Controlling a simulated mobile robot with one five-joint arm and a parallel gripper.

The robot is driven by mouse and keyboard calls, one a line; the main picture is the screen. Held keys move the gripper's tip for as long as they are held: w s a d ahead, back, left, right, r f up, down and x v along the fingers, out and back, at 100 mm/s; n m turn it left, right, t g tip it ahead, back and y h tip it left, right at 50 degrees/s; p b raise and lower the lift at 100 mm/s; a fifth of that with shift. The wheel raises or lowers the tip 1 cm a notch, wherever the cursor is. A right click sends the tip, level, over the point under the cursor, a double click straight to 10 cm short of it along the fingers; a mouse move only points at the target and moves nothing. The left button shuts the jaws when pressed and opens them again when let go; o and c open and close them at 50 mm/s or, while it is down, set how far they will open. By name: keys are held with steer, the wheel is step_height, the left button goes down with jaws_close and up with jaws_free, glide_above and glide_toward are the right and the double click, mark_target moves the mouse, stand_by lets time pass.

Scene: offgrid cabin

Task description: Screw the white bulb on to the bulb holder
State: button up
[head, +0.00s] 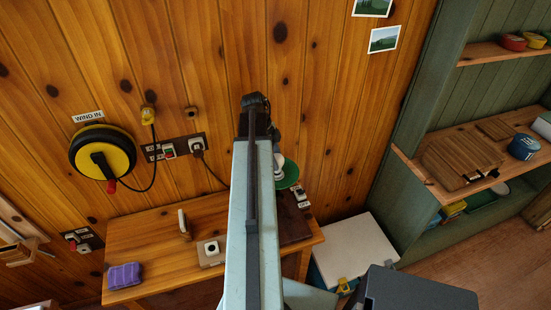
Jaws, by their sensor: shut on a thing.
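My arm reaches away from the camera over the wooden table, and its wrist and the upper part of my gripper (275,137) show at its far end. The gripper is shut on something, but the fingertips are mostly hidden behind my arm. A rounded white thing, seemingly the white bulb (279,160), shows just below the gripper at the arm's right edge. Behind or under it is a round green piece (290,174), partly hidden. I cannot tell whether it belongs to the bulb holder, or whether bulb and holder touch.
The wooden table (150,235) bears a purple sponge-like block (124,276), a small box with a dark round opening (209,250) and an upright pale piece (183,222). A yellow cable reel (102,152) and sockets (174,148) are on the wall. A white-lidded box (355,250) stands right.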

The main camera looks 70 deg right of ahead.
steer(key=shift+f+b, duration=0.6)
steer(key=shift+f, duration=0.1)
steer(key=shift+c, duration=0.2)
steer(key=o, duration=0.8)
steer(key=shift+r, duration=0.1)
steer(key=p+v, duration=0.7)
steer(key=v, duration=0.1)
steer(key=shift+p, duration=0.3)
